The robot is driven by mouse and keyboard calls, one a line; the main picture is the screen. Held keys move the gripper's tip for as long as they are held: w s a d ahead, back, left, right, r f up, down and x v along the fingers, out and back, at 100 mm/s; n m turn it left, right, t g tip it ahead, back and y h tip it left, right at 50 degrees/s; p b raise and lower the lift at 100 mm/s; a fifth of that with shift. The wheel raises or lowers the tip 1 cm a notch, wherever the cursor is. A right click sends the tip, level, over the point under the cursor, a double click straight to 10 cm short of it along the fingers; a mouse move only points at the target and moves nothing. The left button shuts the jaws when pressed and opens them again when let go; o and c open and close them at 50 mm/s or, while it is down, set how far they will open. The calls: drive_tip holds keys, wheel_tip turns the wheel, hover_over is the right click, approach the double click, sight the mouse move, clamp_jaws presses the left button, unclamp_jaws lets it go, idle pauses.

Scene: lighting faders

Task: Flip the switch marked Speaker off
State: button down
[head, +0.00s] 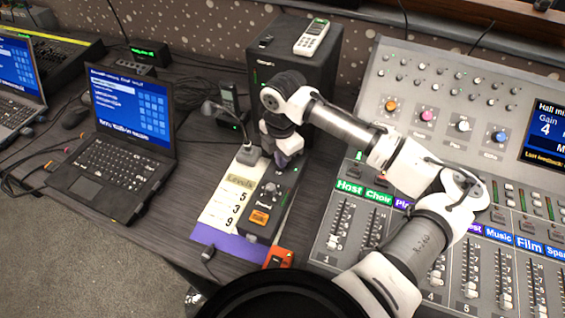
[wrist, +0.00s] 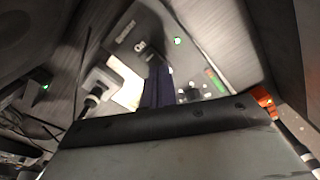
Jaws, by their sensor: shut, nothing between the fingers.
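A dark control box (head: 268,205) with small knobs and an orange label lies on the desk in the head view. My gripper (head: 288,158) is over its far end, pointing down with its fingers together and empty. In the wrist view the purple-grey fingers (wrist: 156,88) reach down to the grey panel (wrist: 190,50) of a box. A small "On" mark (wrist: 140,46) shows just past the fingertips, with a blurred label beyond it and a lit green light (wrist: 177,41) to the right. The fingers hide the spot below the mark, so I cannot tell the switch's position or whether they touch it.
A black speaker cabinet (head: 310,70) stands behind. The mixing console (head: 345,215) is close on the right, a laptop (head: 120,150) left. An orange box (head: 278,258) lies in front.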

drive_tip(key=shift+f, duration=0.45)
drive_tip(key=shift+r+p, duration=2.7)
drive_tip(key=shift+r, duration=0.85)
drive_tip(key=shift+f, duration=0.1)
